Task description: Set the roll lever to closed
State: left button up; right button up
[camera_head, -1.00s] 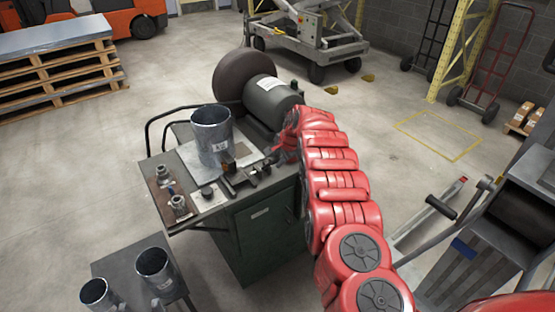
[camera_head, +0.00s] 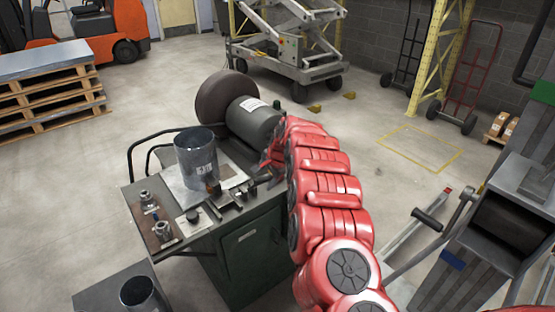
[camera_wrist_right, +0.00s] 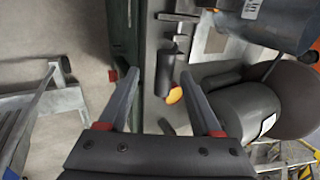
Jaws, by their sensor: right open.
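My right gripper (camera_head: 268,163) is at the right edge of the green workbench (camera_head: 250,242), its fingers mostly hidden by my red arm in the head view. In the right wrist view the gripper (camera_wrist_right: 158,78) is open, with no object held. A dark cylindrical grip with an orange end (camera_wrist_right: 166,70) lies between and just beyond the fingertips. It may be the roll lever; its setting cannot be told. A dark bar fitting (camera_head: 232,197) lies on the bench beside an upright metal duct (camera_head: 197,160). My left gripper is not in view.
Small metal fittings (camera_head: 163,232) sit at the bench's left. Another machine with a black-handled lever (camera_head: 427,219) stands at right. A pallet stack (camera_head: 50,95) is far left. Open floor lies between.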

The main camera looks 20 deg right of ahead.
jog(key=v, duration=1.4)
jog(key=shift+s+f, duration=0.1)
